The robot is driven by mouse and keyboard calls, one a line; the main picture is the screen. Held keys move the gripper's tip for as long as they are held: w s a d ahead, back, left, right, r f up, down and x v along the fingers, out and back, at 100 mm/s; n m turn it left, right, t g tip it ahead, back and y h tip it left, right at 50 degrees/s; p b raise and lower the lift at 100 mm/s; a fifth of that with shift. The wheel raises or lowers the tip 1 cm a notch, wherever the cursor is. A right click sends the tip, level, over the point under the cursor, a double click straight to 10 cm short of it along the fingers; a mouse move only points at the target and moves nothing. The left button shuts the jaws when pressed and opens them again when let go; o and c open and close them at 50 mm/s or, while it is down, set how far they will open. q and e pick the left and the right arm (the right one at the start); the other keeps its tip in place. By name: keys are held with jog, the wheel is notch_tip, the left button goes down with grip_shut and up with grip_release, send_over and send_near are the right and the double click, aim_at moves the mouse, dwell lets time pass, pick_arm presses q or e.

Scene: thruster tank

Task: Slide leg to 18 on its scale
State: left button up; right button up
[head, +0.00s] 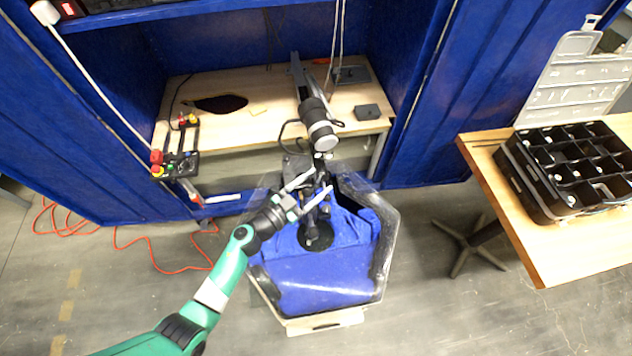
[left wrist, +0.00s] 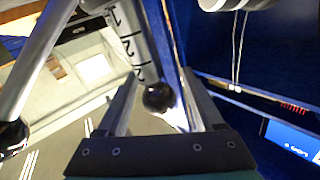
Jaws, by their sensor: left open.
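My left gripper (head: 321,181) is open over the tank (head: 315,318) in the head view, beside dark upright hardware (head: 312,225). In the left wrist view, the gripper's two fingers (left wrist: 158,75) stand apart. A round black knob (left wrist: 159,97) shows between them; I cannot tell whether either finger touches it. A pale scale strip (left wrist: 131,42) with dark digits, among them 1 and 2, runs just beyond the knob. Most of the scale is out of view, and the reading 18 cannot be made out. The leg cannot be clearly separated from the hardware. My right gripper is not in view.
A wooden bench (head: 235,119) stands behind the tank, with a grey-black cylindrical device (head: 318,125) in front. A table at right bears a black compartment tray (head: 535,200). Orange cable (head: 130,240) lies on the floor.

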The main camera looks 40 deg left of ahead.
pick_arm(q)
jog(key=s+a+p, duration=0.1)
jog(key=s+p, duration=0.2)
jog(key=s, duration=0.8)
jog(key=shift+a, duration=0.3)
jog(key=shift+s, duration=0.1)
